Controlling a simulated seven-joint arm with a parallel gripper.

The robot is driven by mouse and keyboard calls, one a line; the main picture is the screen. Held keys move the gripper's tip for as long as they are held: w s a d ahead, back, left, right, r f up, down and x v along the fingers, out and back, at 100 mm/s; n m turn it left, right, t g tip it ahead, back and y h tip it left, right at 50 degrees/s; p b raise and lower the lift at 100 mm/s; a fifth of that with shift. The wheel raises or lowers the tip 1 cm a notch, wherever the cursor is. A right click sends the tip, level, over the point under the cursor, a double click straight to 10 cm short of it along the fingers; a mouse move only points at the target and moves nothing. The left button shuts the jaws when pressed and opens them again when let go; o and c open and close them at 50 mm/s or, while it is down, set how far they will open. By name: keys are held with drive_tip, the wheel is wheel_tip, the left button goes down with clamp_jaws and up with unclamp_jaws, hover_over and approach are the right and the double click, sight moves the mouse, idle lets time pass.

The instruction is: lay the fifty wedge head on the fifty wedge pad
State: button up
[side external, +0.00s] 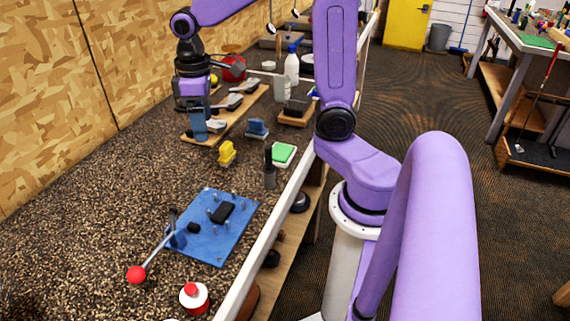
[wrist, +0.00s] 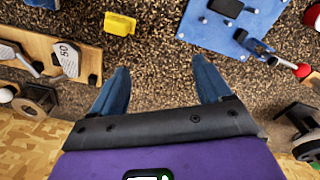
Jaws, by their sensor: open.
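My gripper (side external: 203,133) is open above the bench beside the near end of a wooden rack board (side external: 239,118). In the wrist view my gripper (wrist: 161,66) has nothing between its fingers, only speckled bench top beyond. I cannot tell which head is the fifty.
A yellow block (side external: 227,152), a blue clamp (side external: 257,128) and a green-topped box (side external: 283,154) stand nearby. A blue plate with pegs (side external: 212,227), a red-knobbed lever (side external: 137,274) and a red-and-white bottle (side external: 194,297) are nearer the camera. A plywood wall (side external: 60,100) borders the bench's left.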

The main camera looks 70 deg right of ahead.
drive_tip(key=s+a+f+n, duration=0.1)
drive_tip(key=s+a+n, duration=0.1)
drive_tip(key=s, duration=0.8)
drive_tip(key=s+a+f+n, duration=0.2)
drive_tip(key=s+n, duration=0.3)
drive_tip(key=s, duration=0.6)
drive_tip(key=shift+a+f, duration=0.25)
drive_tip(key=shift+a, duration=0.05)
